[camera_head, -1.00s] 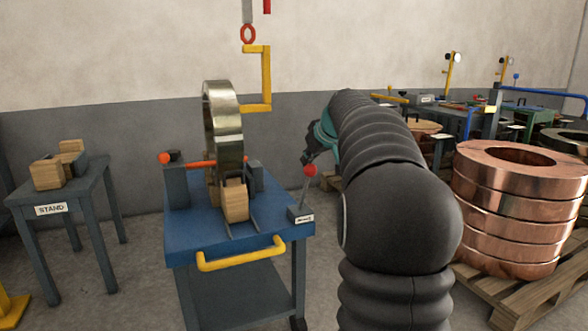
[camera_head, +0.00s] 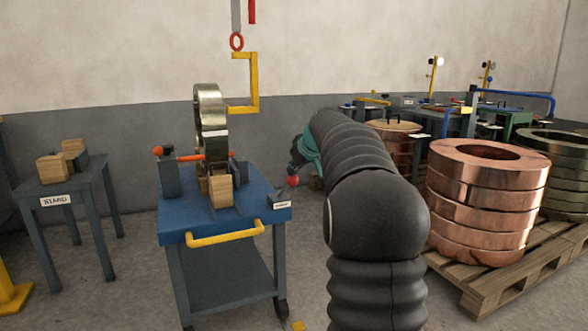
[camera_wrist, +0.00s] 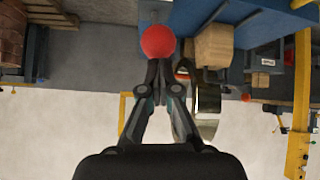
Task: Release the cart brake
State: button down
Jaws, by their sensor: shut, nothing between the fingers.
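The blue cart (camera_head: 175,217) stands left of centre with a yellow handle (camera_head: 225,236) at its front. The brake lever's red ball (camera_head: 293,181) is just past the cart's right edge, above a small labelled grey box (camera_head: 279,201) on the cart corner. The lever leans low to the right; its rod is mostly hidden. My gripper (camera_wrist: 158,80) is shut and empty. In the wrist view its fingertips are right at the red ball (camera_wrist: 158,42), and I cannot tell whether they touch. In the head view my arm hides most of the gripper.
A metal coil (camera_head: 209,110) stands upright on the cart between wooden blocks, with an orange-ended bar (camera_head: 185,155) across. A yellow hook (camera_head: 254,85) hangs above. A stand (camera_head: 88,195) is left. Copper coils (camera_head: 480,205) on a pallet (camera_head: 495,285) are right.

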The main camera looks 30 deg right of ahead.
jog(key=shift+a+f, duration=0.1)
jog(key=shift+f, duration=1.05)
jog(key=shift+w+r, duration=0.1)
jog(key=shift+r, duration=0.15)
jog(key=r+p, duration=0.1)
jog(key=w+r+p, duration=0.1)
jog(key=r+p, duration=0.1)
jog(key=w+a+r+p, duration=0.1)
jog(key=r, duration=0.1)
jog(key=shift+r, duration=0.1)
jog(key=s+r+b, duration=0.1)
jog(key=s, duration=0.9)
jog(key=shift+d+r, duration=0.25)
